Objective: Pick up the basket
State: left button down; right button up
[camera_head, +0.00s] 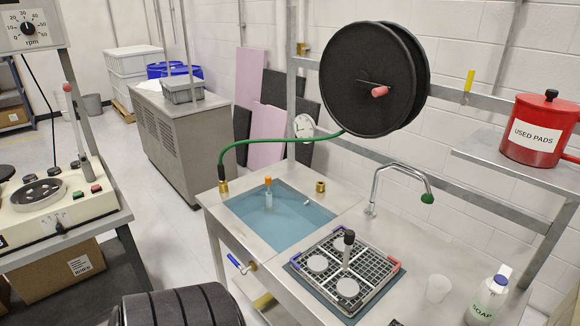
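The basket (373,273) is a low, square metal grid tray with a few round grey discs lying in it. A post with a black knob (349,237) stands upright near its middle. Neither of my grippers can be made out in the head view.
A water-filled sink (262,222) lies left of the basket. A curved faucet (376,181) rises behind it. A cup (438,289) and soap bottle (487,298) stand to the right. A red canister (538,128) sits on a raised shelf. A black hose reel (367,77) hangs above.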

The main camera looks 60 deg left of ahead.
aim_at(349, 237)
jog(key=u, duration=1.45)
